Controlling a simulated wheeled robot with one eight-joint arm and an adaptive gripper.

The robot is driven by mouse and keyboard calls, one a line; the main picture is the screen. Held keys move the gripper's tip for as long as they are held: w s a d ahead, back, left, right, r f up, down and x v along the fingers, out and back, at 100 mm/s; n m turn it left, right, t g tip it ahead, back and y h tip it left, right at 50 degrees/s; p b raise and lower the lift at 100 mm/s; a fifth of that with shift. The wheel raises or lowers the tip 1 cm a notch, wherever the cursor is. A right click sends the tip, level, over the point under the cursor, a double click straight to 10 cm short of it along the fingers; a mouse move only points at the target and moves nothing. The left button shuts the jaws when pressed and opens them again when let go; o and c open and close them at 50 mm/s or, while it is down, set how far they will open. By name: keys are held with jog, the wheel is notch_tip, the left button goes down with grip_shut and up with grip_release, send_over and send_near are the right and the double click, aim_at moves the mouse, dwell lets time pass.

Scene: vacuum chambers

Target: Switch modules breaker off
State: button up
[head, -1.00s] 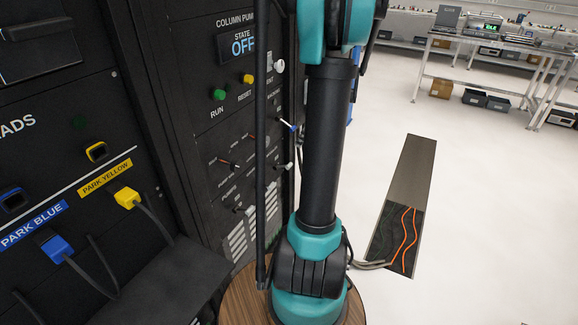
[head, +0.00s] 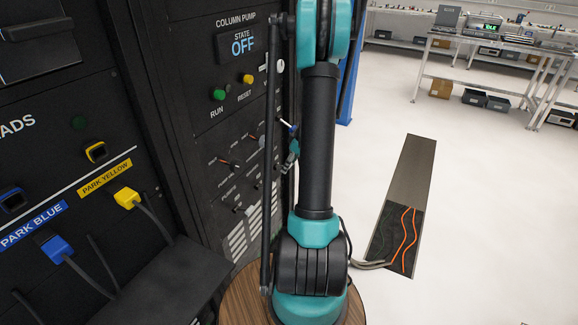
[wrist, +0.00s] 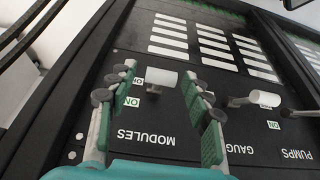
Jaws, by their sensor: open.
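In the wrist view the panel appears upside down. The modules breaker is a white, rounded handle (wrist: 161,77) on a short dark stem, above the MODULES label (wrist: 146,137). A white label with green ON lettering (wrist: 130,101) is beside it, partly behind a finger. My gripper (wrist: 158,82) is open, with one green-padded finger on each side of the handle. I see gaps between the fingers and the handle; I cannot tell its depth between them. In the head view my arm's dark link stands in front, and the modules breaker cannot be made out.
A third breaker lies at the right edge by PUMPS. The column pump panel (head: 243,75) reads OFF. Yellow (head: 127,198) and blue (head: 57,247) plugs sit at left.

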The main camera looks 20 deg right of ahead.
jog(key=shift+w+a+f, duration=0.1)
jog(key=shift+f, duration=0.25)
grip_shut()
dwell(0.3)
